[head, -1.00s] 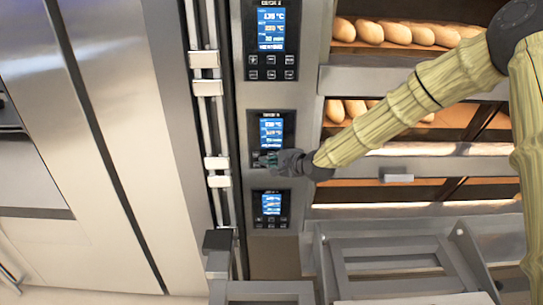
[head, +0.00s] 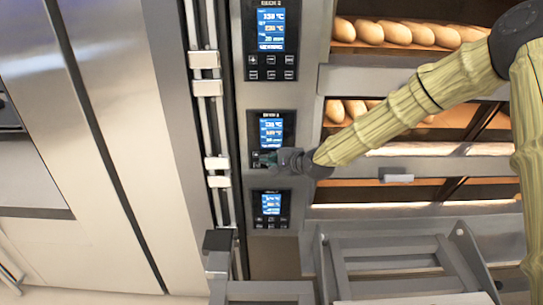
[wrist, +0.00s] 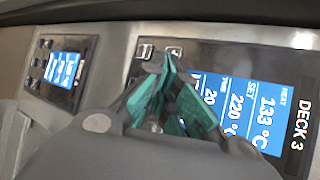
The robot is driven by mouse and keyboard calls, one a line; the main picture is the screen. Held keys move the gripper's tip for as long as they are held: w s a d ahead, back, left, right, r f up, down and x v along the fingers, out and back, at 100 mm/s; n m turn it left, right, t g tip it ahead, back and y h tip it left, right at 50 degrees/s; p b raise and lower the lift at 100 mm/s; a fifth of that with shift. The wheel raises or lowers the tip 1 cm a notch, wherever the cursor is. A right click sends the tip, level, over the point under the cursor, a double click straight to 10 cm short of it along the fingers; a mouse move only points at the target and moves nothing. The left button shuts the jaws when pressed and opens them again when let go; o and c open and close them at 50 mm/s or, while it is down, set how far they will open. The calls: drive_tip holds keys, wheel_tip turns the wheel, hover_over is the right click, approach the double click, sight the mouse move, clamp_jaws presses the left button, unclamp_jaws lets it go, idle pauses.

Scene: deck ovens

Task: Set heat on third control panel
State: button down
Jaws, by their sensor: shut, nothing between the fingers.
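The control panel marked DECK 3 (wrist: 240,95) fills the right of the wrist view. Its blue screen reads HEAT 133 °C and SET 220 °C, with a further line partly hidden. In the head view it is the middle panel (head: 271,128) of the column. My gripper (head: 262,158) is at the lower part of this panel, over its button rows. In the wrist view my gripper's teal fingers (wrist: 168,72) are shut and empty, and they hide most of the buttons. Two buttons (wrist: 160,51) show beyond the fingertips. Whether the fingertips touch the panel I cannot tell.
Another panel (head: 270,40) sits above and a smaller-looking one (head: 270,205) below. Oven decks with bread loaves (head: 400,33) are at right. Vertical rails (head: 207,120) run left of the panels. A grey metal frame (head: 390,265) stands below right.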

drive_tip(key=shift+w, duration=0.35)
idle(0.9)
drive_tip(key=shift+s, duration=0.75)
drive_tip(key=shift+w+a, duration=0.1)
idle(0.6)
drive_tip(key=shift+w, duration=0.3)
drive_tip(key=shift+w, duration=0.4)
idle(0.8)
drive_tip(key=shift+s, duration=0.85)
